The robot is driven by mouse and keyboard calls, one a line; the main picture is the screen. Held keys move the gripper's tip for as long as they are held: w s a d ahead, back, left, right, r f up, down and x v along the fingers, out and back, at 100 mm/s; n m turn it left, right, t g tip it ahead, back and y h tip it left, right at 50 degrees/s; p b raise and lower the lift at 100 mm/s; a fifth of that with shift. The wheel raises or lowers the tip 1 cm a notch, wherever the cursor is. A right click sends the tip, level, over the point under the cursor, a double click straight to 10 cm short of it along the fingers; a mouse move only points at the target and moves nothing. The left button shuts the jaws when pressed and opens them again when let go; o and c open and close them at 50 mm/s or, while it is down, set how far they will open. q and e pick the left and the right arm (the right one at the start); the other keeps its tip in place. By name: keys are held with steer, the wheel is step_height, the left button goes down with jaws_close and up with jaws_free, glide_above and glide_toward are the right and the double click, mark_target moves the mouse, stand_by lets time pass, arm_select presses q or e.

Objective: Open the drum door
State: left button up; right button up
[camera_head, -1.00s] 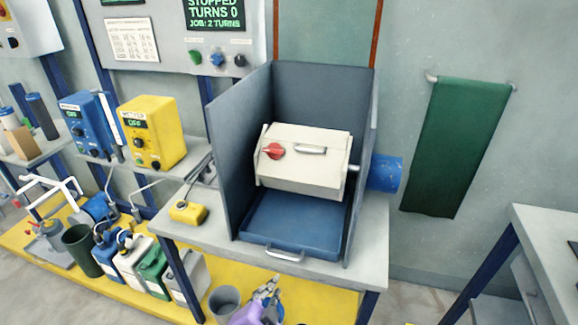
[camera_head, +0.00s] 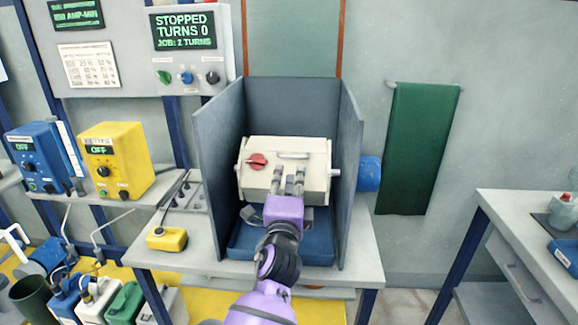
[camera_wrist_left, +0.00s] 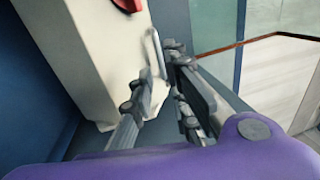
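The cream drum (camera_head: 310,186) sits inside a grey three-sided enclosure. Its door has a red knob (camera_head: 257,161) on the left and a metal bar handle (camera_head: 293,155) near the top. The door looks closed. My left gripper (camera_head: 288,178) is in front of the drum, its fingertips a little below the handle, and covers part of the drum's front. My right gripper is not in view.
Grey enclosure walls (camera_head: 216,175) stand close on both sides of the drum. A blue tray (camera_head: 320,247) lies below it. A yellow pendant box (camera_head: 166,239) sits on the bench at left. The display (camera_head: 184,30) reads STOPPED, TURNS 0.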

mark_target(292, 158)
arm_select(q)
steer(key=w, duration=0.4)
steer(key=w+r, duration=0.1)
steer(key=w, duration=0.1)
steer(key=shift+w+r, duration=0.1)
steer(key=shift+w, duration=0.15)
jaws_close()
